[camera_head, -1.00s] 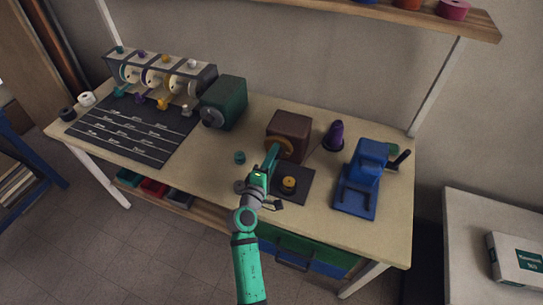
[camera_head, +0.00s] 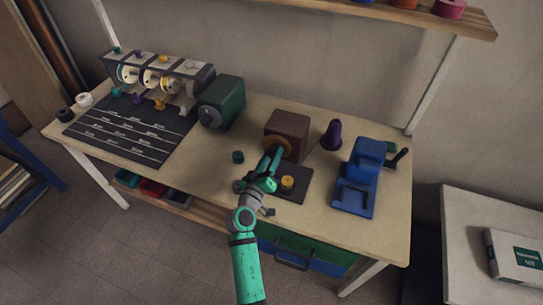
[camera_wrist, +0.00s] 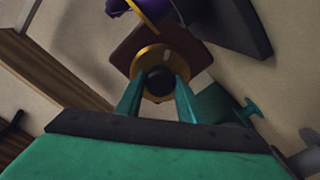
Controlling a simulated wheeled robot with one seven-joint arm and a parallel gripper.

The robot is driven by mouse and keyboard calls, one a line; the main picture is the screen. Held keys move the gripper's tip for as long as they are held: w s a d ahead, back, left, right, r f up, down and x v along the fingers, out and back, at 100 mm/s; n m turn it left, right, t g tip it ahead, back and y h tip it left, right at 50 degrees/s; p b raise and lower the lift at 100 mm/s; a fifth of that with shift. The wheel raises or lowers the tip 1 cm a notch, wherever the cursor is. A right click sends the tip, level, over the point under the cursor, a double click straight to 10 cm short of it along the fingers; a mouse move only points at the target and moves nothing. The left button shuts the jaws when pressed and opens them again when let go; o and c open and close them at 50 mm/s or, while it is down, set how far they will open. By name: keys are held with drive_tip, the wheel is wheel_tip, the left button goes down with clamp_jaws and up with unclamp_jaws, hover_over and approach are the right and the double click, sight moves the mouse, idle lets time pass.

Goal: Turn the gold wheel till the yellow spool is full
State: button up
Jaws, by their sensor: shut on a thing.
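The gold wheel (camera_head: 276,142) is on the front of a brown box (camera_head: 289,124) on the table. In the wrist view the gold wheel (camera_wrist: 149,56) has a dark round hub (camera_wrist: 159,79) facing me. My gripper (camera_head: 274,158) reaches the wheel from the front.
A purple cone (camera_head: 332,135) stands right of the box, and a blue machine (camera_head: 357,172) farther right. A green machine (camera_head: 222,99) and a rack of spools (camera_head: 165,78) stand at the back left.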

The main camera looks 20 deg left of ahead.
drive_tip(key=shift+m, duration=0.6)
drive_tip(key=shift+w, duration=0.15)
drive_tip(key=shift+a, duration=0.25)
drive_tip(key=shift+d, duration=0.1)
drive_tip(key=o, duration=1.1)
drive_tip(key=shift+d, duration=0.15)
drive_tip(key=shift+c, duration=0.2)
drive_tip(key=shift+s, duration=0.2)
